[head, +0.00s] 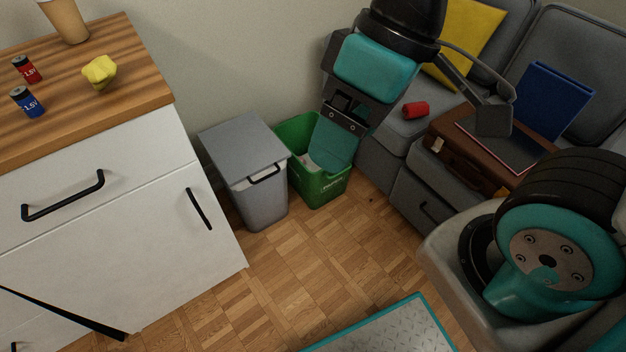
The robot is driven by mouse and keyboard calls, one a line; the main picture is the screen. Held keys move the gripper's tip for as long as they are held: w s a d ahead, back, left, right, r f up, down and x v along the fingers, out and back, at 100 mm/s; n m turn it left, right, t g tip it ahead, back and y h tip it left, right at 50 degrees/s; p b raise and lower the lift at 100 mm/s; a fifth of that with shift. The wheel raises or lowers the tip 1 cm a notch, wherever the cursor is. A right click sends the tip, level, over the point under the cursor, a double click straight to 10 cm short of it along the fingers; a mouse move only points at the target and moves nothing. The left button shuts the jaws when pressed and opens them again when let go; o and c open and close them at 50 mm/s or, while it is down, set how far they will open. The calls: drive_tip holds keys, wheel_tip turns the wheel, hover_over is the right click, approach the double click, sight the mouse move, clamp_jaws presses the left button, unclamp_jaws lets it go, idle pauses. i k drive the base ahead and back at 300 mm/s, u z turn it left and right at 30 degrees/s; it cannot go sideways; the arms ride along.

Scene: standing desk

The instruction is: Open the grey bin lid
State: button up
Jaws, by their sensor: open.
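The grey bin (262,201) stands on the floor beside the white cabinet. Its flat grey lid (243,143) lies closed on top, and a black handle (264,175) shows on its front side. My gripper (335,150) is to the right of the grey bin, in front of or above the green bin in the picture, apart from the lid and handle. It is open, with nothing seen between its jaws. One teal finger shows clearly; the other is hard to make out.
An open green bin (318,187) with some contents stands close to the grey bin's right. The white cabinet (110,225) with a wooden top bounds the left. A grey sofa (386,152) holds a brown briefcase (452,165) and a red can (415,109). Parquet floor (290,270) in front is clear.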

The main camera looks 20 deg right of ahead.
sight(243, 147)
drive_tip(key=z, duration=1.95)
drive_tip(key=k, duration=0.65)
drive_tip(key=u, duration=1.2)
